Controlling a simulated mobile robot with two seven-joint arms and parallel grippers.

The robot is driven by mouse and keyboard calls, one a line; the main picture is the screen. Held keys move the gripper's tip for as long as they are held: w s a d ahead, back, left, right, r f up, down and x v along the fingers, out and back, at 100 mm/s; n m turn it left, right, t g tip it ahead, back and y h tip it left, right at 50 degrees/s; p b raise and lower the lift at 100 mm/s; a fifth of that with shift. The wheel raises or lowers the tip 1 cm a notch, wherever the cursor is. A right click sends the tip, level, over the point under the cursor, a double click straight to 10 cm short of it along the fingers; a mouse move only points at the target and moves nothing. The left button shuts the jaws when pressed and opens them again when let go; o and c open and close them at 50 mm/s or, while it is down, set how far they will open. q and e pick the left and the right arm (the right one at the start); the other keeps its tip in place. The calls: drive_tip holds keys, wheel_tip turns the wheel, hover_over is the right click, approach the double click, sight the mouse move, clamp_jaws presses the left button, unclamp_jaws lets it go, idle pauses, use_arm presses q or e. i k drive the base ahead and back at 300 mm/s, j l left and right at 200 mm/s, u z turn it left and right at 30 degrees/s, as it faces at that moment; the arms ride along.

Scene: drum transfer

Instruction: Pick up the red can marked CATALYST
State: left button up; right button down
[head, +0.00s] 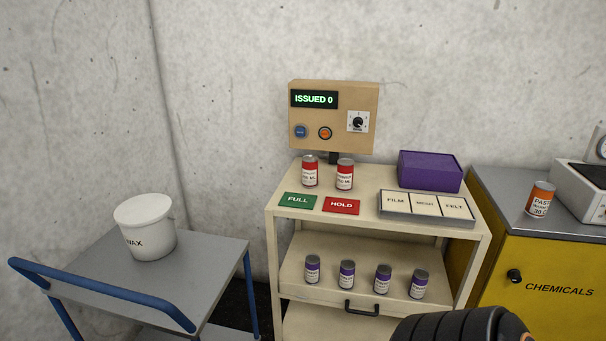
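Two red cans with white labels stand upright side by side on the cream cart's top shelf: the left red can (310,171) and the right red can (345,174). They stand behind the green FULL card (298,202) and the red HOLD card (341,206). The small print on their labels is too blurred to tell which reads CATALYST. A black rounded part of my own arm shows at the bottom right edge. Neither gripper's fingers are in view.
The cream cart (274,233) also bears a purple box (430,171), a FILM tray (426,221) and a control box reading ISSUED 0 (333,117). Several purple cans stand on its lower shelf. A white WAX bucket (146,228) is at left. An orange PASTE can (540,199) is at right.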

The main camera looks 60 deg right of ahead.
sight(309, 162)
drive_tip(key=z, duration=1.55)
drive_tip(key=i+j+z, duration=0.1)
drive_tip(key=z, duration=0.3)
drive_tip(key=j+z, duration=0.15)
drive_tip(key=z, duration=0.2)
drive_tip(key=j, duration=0.3)
drive_tip(key=i+j, duration=0.15)
drive_tip(key=j, duration=0.15)
